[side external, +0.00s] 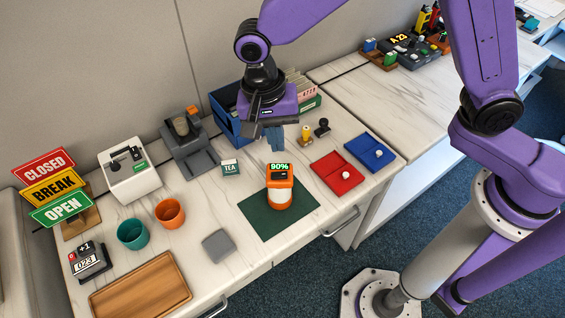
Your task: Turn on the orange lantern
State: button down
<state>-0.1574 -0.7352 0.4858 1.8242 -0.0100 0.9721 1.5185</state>
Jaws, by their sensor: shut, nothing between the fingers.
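The orange lantern (280,187) stands upright on a dark green mat (255,222) near the front edge of the counter. It has an orange top and base, a whitish middle band, and a small display reading 90% in green. My gripper (273,137) is above and behind the lantern, pointing down, apart from it. Its fingers are together and hold nothing. I cannot make out a switch on the lantern, and cannot tell whether its lamp is lit.
A red tray (334,180) and a blue tray (377,160) lie to the lantern's right. A TEA box (230,168), a grey coaster (218,245) and orange (170,213) and teal (132,234) cups are to its left. A blue file box (228,122) stands behind my gripper.

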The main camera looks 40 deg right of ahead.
aim_at(279, 174)
jog(key=f, duration=0.5)
jog(key=d+f, duration=0.1)
jog(key=f, duration=0.2)
jog(key=shift+s+f, duration=0.2)
jog(key=shift+s, duration=0.15)
jog(key=shift+s+d+f, duration=0.1)
jog(key=shift+f, duration=0.15)
jog(key=shift+w+a, duration=0.45)
jog(key=shift+a, duration=0.15)
jog(key=shift+r, duration=0.1)
jog(key=shift+r, duration=0.2)
notch_tip(279, 174, up, 14)
jog(key=s+d, duration=0.1)
jog(key=shift+d, duration=0.2)
jog(key=shift+f, duration=0.15)
dwell(0.3)
